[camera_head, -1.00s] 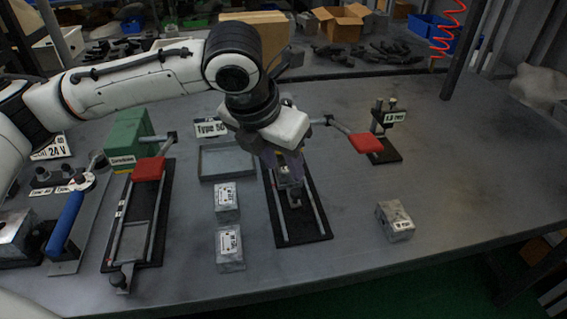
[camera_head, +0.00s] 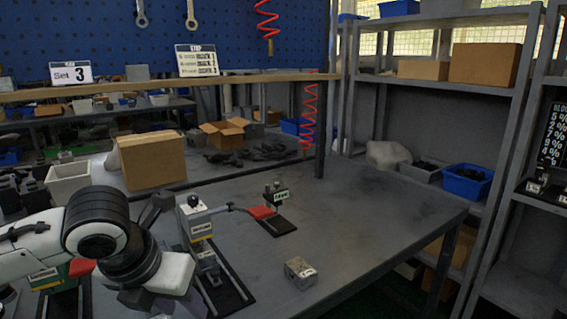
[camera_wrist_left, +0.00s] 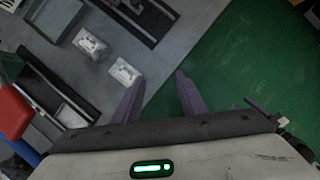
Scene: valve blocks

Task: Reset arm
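My left gripper (camera_head: 160,303) is low at the left of the head view, left of a black-based fixture (camera_head: 232,297). In the left wrist view its two purple fingers stand apart with nothing between them (camera_wrist_left: 157,95). The fixture has a grey upright body with a yellow band (camera_head: 198,222), and a metal valve block (camera_head: 207,260) appears below it. Another valve block (camera_head: 300,272) lies alone on the table to the right. Two more blocks, one (camera_wrist_left: 90,43) and another (camera_wrist_left: 124,71), lie on the table in the left wrist view. My right gripper is not in view.
A small black stand with a label (camera_head: 279,212) and a red-handled lever (camera_head: 261,212) are on the table (camera_head: 350,230). A cardboard box (camera_head: 151,160) stands behind. Shelves with a blue bin (camera_head: 467,180) are at right. Green floor (camera_wrist_left: 235,75) lies beyond the table edge.

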